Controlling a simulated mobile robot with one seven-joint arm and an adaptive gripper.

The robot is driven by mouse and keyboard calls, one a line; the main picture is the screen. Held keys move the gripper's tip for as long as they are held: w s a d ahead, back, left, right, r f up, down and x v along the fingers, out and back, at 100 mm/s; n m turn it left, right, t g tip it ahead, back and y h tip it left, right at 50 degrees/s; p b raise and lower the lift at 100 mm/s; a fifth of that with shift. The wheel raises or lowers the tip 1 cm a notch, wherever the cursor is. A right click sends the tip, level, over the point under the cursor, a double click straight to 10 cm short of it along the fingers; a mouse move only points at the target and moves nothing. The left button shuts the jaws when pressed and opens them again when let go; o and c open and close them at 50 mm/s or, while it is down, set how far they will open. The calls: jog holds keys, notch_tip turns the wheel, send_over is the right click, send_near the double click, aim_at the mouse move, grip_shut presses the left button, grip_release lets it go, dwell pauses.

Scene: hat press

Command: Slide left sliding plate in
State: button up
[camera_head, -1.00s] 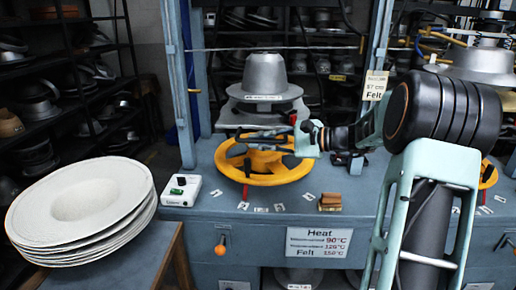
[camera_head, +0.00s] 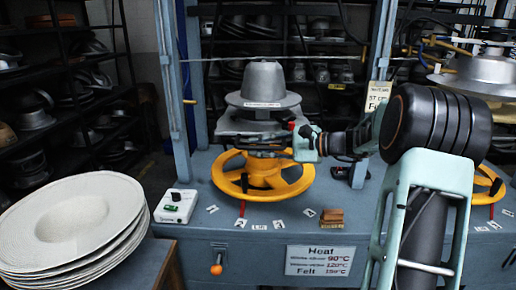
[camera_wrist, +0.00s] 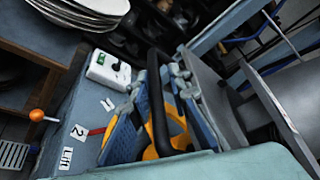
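The left sliding plate (camera_head: 238,125) is a grey plate under the grey metal hat mould (camera_head: 264,80), above the yellow handwheel (camera_head: 262,177). My gripper (camera_head: 291,143) is at the plate's front right, just above the wheel. In the wrist view, my gripper's (camera_wrist: 160,108) two blue-grey padded fingers stand on either side of a black bar (camera_wrist: 156,95). A gap shows between the bar and the right finger, so the fingers look open around it. Where the bar joins the plate is unclear, and my wrist hides part of the plate's front in the head view.
A white control box (camera_head: 175,206) and small label tags lie on the blue bench (camera_head: 200,232). A brown block (camera_head: 332,217) sits in front of the wheel. A blue frame post (camera_head: 177,90) rises at the left. White hat blanks (camera_head: 75,225) are stacked at the left.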

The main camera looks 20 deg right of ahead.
jog(key=shift+o, duration=1.1)
jog(key=shift+f, duration=0.1)
jog(key=v, duration=1.2)
